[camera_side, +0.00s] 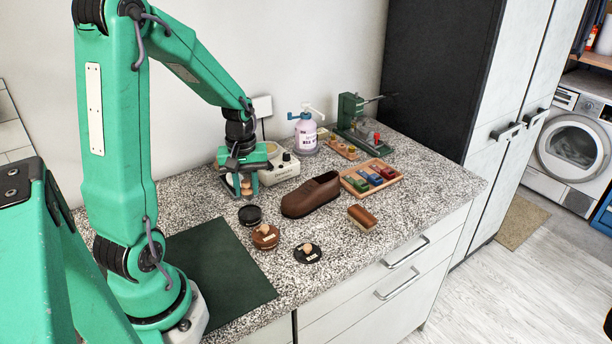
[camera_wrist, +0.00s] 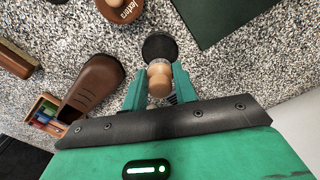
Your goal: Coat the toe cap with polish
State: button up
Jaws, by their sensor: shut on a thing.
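The brown shoe (camera_side: 308,196) lies on the speckled counter, its toe cap (camera_side: 291,206) toward the left. It also shows in the wrist view (camera_wrist: 94,88), left of my gripper. My gripper (camera_side: 242,182) is shut on a wooden-handled applicator (camera_wrist: 158,80), to the left of the shoe and apart from it. The applicator's working end is hard to make out. An open-looking black tin (camera_side: 250,215) stands just in front of my gripper; it shows as a dark disc beyond the handle in the wrist view (camera_wrist: 159,47).
A brown knobbed tin (camera_side: 265,236) and a black knobbed lid or tin (camera_side: 307,253) stand in front. A brush (camera_side: 361,218) lies right of the shoe, near a tray of coloured blocks (camera_side: 398,179). A bottle (camera_side: 306,137) and green press (camera_side: 350,120) stand behind. The green mat (camera_side: 225,270) is clear.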

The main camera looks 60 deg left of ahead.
aim_at(250, 214)
jog(key=shift+f, duration=2.4)
jog(key=shift+f, duration=0.65)
dwell(0.9)
jog(key=shift+r, duration=0.15)
jog(key=shift+r, duration=3.45)
jog(key=shift+w, duration=0.1)
jog(key=w+d+r+m, duration=0.5)
jog(key=w+d+m, duration=0.1)
jog(key=d, duration=0.3)
jog(key=w+d+r+m, duration=0.4)
jog(key=w+d+m, duration=0.2)
jog(key=d, duration=0.3)
jog(key=shift+r+m, duration=0.4)
jog(key=shift+m, duration=0.1)
